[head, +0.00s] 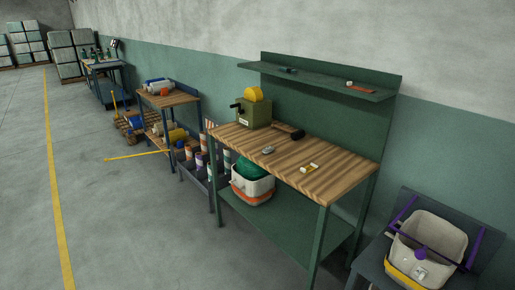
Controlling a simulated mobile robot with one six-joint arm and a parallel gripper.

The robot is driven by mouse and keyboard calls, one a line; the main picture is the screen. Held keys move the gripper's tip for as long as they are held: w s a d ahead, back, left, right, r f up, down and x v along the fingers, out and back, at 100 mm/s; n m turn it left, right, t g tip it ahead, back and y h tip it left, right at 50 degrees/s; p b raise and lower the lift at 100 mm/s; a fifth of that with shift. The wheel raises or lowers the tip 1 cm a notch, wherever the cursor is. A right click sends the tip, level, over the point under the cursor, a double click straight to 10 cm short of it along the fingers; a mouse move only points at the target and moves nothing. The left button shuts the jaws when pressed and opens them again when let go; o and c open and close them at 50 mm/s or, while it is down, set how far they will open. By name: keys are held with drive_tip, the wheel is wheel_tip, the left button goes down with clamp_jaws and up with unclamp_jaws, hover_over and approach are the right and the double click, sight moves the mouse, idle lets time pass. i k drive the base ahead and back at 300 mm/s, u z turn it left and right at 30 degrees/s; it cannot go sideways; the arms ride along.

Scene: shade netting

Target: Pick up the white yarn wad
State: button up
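I cannot make out with certainty which thing is the white yarn wad. A small white-and-yellow item (309,168) lies on the wooden top of the green workbench (325,180), near its right end. A small pale grey item (268,150) lies on the same top, near the front edge. Another small white piece (420,272) shows low on the front of the pale bin (440,236) at the lower right. All are too small to tell their material. My gripper is not in view.
A green box-like device with a yellow disc (254,94) and a black tool (296,133) stand on the bench. A white-and-orange tub with green netting (252,182) sits on its lower shelf. A second bench (168,97) stands farther back. Open concrete floor (130,210) lies left.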

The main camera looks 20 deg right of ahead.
sight(269, 149)
drive_tip(key=u, duration=0.7)
drive_tip(key=i, duration=1.45)
drive_tip(key=u, duration=0.4)
